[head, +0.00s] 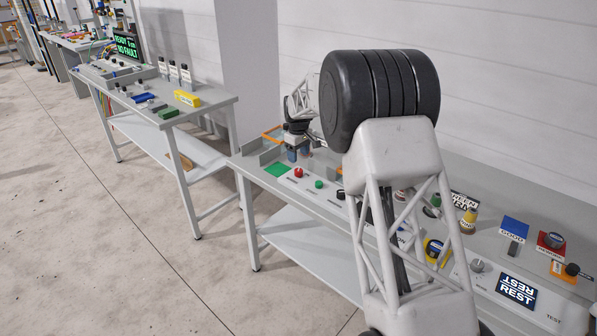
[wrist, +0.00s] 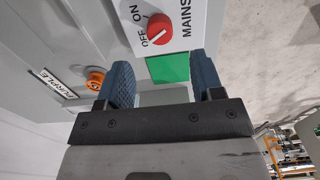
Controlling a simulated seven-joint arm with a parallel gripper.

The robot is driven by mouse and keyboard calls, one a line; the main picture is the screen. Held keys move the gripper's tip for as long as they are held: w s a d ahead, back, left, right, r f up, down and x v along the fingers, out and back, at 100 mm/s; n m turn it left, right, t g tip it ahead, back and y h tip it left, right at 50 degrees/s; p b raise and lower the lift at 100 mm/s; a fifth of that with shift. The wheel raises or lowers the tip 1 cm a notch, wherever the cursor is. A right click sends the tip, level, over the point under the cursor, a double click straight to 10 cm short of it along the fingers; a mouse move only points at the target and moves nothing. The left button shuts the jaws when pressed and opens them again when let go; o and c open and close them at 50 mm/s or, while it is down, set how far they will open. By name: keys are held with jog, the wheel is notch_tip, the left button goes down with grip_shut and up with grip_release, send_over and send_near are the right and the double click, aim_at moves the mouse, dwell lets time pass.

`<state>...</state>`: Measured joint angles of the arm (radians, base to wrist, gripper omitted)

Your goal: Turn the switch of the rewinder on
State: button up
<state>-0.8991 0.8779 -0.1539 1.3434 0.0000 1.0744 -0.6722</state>
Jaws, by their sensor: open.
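A red rotary knob (wrist: 159,29) sits on a white plate marked ON, OFF and MAINS in the wrist view. Its pale mark seems to point towards OFF, but it is small. No label naming the rewinder is readable. My gripper (wrist: 163,72) is open and empty, its two blue pads apart, with the knob beyond the fingertips and not touched. In the head view my gripper (head: 298,154) hangs above the far-left end of the near bench, by a green square (head: 278,170) and a red knob (head: 298,173). My arm hides part of this bench.
In the wrist view an orange knob (wrist: 95,78) stands by a PURPLE label (wrist: 60,84), left of my fingers. Another bench (head: 215,101) stands apart at left.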

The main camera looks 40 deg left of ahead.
aim_at(299, 170)
jog(key=shift+f, duration=0.1)
jog(key=shift+f, duration=3.8)
jog(key=c, duration=0.9)
jog(key=shift+m, duration=0.4)
jog(key=m, duration=1.1)
